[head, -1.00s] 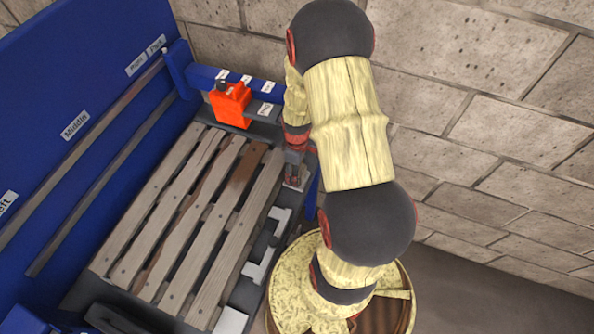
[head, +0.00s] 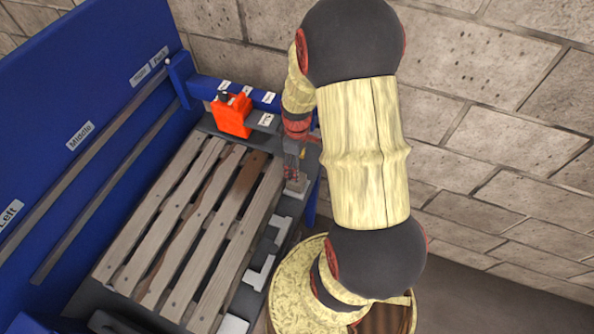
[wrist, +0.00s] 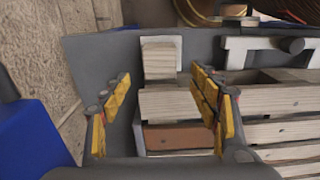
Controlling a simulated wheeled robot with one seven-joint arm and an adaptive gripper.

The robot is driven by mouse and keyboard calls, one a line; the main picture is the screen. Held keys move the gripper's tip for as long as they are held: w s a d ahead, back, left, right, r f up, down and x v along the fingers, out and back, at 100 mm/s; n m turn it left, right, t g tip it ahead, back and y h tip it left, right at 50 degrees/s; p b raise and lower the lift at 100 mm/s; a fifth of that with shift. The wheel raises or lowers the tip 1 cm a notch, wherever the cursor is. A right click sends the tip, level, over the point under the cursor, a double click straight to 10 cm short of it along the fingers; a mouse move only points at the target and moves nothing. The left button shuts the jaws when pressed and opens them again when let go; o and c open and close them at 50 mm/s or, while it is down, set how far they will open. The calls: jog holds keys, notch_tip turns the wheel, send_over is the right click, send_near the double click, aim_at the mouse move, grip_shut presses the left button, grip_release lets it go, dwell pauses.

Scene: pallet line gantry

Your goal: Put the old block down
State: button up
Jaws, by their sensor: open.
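A pale wooden block (wrist: 157,62), which I take for the old block, sits on a white patch (wrist: 174,45) of the grey ledge in the wrist view. It lies between and beyond my open fingers, with a visible gap on either side. My gripper (wrist: 163,82) has yellow-padded fingers spread wide and holds nothing. In the head view my gripper (head: 292,172) points down at the pallet's right far corner, beside the block (head: 299,184), which is small and partly hidden there.
The slatted pallet (head: 190,222) has one darker brown board (head: 245,182). An orange box (head: 231,115) stands behind it near a blue rail (head: 205,88). A blue panel (head: 60,100) with labels rises at left. White brackets (head: 262,270) mark the right ledge.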

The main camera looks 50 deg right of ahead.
jog(key=w+a+r+m+t, duration=0.1)
jog(key=a+r, duration=0.4)
jog(key=r, duration=0.4)
jog(key=w+a+r+m+t, duration=0.1)
jog(key=a+r, duration=0.4)
jog(key=r, duration=0.4)
jog(key=s+a+r+m+t, duration=0.2)
jog(key=s+a+r+t, duration=0.1)
jog(key=s+a+r, duration=0.6)
jog(key=a+r, duration=0.3)
jog(key=r, duration=0.1)
jog(key=shift+s+a+m+t, duration=0.3)
jog(key=shift+a, duration=0.1)
jog(key=shift+r, duration=0.1)
